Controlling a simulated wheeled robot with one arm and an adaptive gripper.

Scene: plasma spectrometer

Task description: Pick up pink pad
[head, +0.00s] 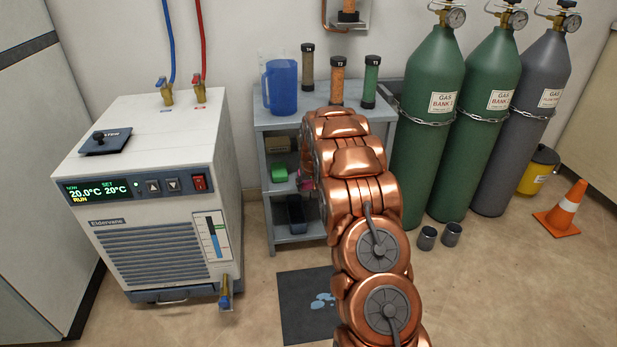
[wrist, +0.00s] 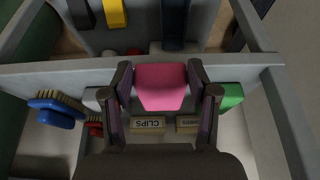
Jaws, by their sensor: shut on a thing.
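The pink pad (wrist: 160,88) is between the two fingers of my gripper (wrist: 160,80) in the wrist view. The fingers press on its left and right sides, and my gripper is shut on it. The pad is in front of a grey shelf edge; whether it touches the shelf cannot be told. In the head view my copper arm reaches to the grey shelf unit (head: 262,200) and hides my gripper. Only a small pinkish patch shows beside the arm there.
A green block (wrist: 232,96) lies close beside the right finger. A blue jug (head: 281,86) and several tubes stand on the unit's top.

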